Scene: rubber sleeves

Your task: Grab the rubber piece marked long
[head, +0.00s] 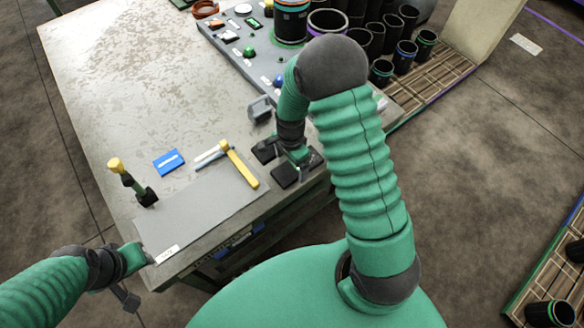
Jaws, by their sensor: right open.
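Several black rubber sleeves (376,42) stand upright at the upper right, some with coloured bands. A large one with orange and green bands (291,22) and a purple-rimmed one (327,22) stand at the table's back right. No "long" marking can be read on any of them. My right gripper (276,163) is open and empty, low over the table's right edge beside the grey mat, well short of the sleeves. My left gripper (127,290) is by the table's front left corner; its jaws are too unclear to judge. My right arm hides part of the table's right side.
The table (110,70) has a wide clear area at left. A grey mat (200,210) bears a yellow-handled hammer (238,165). Another yellow-topped tool (130,180), a blue block (168,161) and a grey clamp-like part (260,108) are near. A wooden pallet (455,70) lies at the upper right.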

